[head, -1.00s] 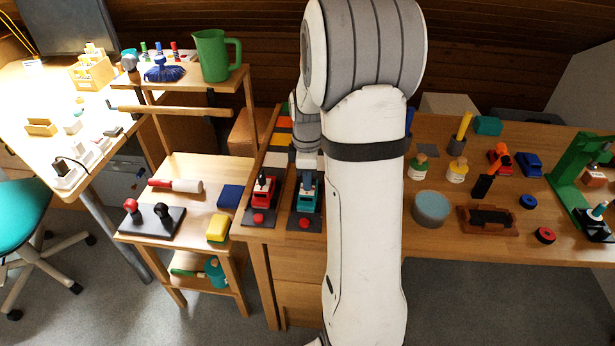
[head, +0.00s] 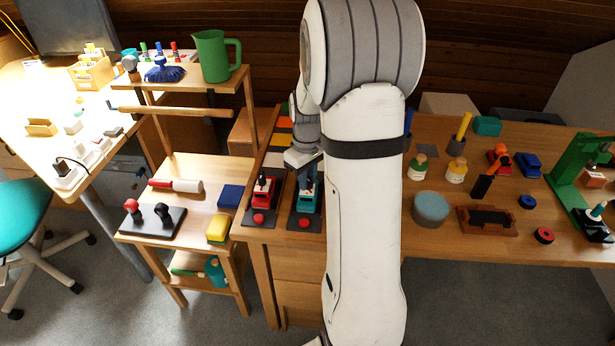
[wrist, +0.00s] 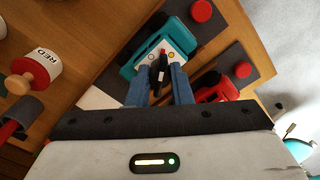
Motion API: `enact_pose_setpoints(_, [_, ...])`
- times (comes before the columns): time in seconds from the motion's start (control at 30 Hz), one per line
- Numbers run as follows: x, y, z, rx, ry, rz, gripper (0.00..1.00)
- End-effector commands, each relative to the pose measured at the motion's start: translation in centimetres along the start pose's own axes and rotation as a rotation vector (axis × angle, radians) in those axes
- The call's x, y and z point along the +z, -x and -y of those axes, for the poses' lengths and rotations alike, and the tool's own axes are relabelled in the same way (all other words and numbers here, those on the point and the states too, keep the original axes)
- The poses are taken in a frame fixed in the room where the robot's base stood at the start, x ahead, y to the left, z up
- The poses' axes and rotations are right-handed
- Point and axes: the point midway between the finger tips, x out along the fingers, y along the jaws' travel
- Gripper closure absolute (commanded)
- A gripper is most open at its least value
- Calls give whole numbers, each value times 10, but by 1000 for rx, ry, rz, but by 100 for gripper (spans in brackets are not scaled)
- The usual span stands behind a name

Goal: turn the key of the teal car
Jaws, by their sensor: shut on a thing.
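The teal car (head: 304,203) sits on a dark plate at the left end of the long bench, with a red button in front of it. In the wrist view the teal car (wrist: 150,55) has a pale top panel, and a black key (wrist: 155,76) stands up from it. My gripper (wrist: 158,74) has its blue fingers on either side of the key and is shut on it. In the head view my gripper (head: 308,182) is over the teal car, and my arm hides part of the bench beside it. The key cannot be made out there.
A red car (head: 263,191) on its own dark plate stands close on the left, with a red button (head: 258,218). A white bottle labelled RED (wrist: 38,68) is at the left in the wrist view. A low side table with a yellow block (head: 218,228) is further left.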

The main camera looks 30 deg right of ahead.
Motion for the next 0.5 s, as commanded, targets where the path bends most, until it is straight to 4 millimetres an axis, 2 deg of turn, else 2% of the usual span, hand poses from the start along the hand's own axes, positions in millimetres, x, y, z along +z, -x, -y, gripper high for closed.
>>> enact_pose_setpoints(0.5, [0, 1, 0, 0, -488, 0, 100])
